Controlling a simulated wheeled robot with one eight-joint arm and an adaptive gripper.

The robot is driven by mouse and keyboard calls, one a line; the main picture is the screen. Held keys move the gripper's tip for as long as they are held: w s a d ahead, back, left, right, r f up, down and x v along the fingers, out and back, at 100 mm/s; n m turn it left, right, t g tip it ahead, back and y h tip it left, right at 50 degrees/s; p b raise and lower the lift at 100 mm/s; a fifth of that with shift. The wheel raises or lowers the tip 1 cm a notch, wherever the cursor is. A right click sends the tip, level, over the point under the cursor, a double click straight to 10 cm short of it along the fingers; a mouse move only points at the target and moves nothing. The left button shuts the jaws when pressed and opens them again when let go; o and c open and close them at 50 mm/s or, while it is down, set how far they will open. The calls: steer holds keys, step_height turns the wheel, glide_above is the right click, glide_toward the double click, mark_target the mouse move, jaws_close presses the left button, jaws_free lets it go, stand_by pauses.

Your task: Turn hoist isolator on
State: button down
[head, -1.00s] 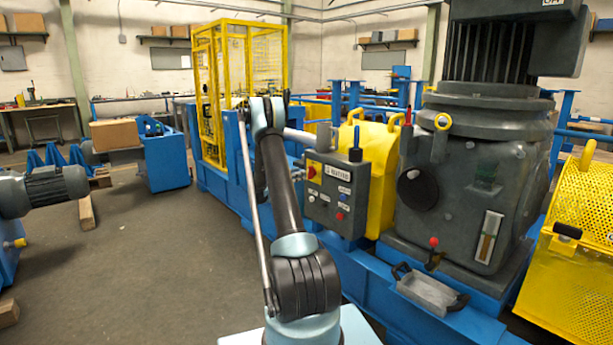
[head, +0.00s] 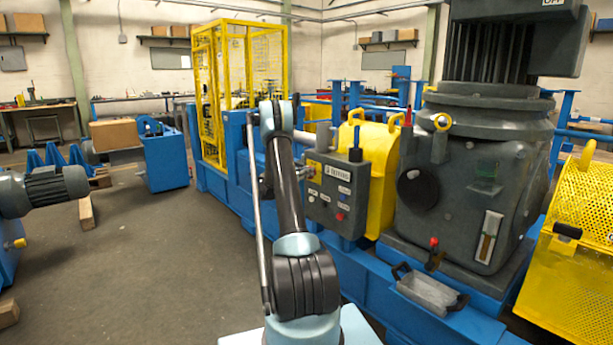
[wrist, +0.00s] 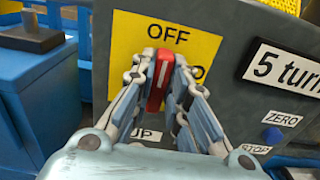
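The hoist isolator is a red handle (wrist: 162,80) on a yellow plate (wrist: 125,45) in the wrist view. The handle stands upright, its top end towards the word OFF. Lower lettering on the plate is mostly hidden by my fingers. My gripper (wrist: 164,60) has one finger on each side of the handle, drawn in close against it; it looks shut on it. In the head view the grey control box (head: 341,212) stands right of my arm, and my gripper (head: 308,171) reaches its upper left, covering the handle.
On the box are a sign reading "5 turn", cut off at the edge (wrist: 285,70), and a blue button (wrist: 272,135). A black-topped stalk (head: 355,150) rises from the box. A yellow guard (head: 380,160) and a big grey machine (head: 470,190) stand to the right. Open floor lies left.

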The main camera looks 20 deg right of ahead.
stand_by(0.4)
steer(key=m, duration=0.9)
steer(key=s+m, duration=0.1)
steer(key=m, duration=0.3)
steer(key=shift+s+d+f+m, duration=0.1)
steer(key=shift+d+f+m, duration=0.05)
steer(key=shift+f+m, duration=0.45)
steer(key=shift+m, duration=1.9)
steer(key=shift+s+d, duration=0.1)
steer(key=c, duration=1.6)
jaws_free()
steer(key=shift+o, duration=0.2)
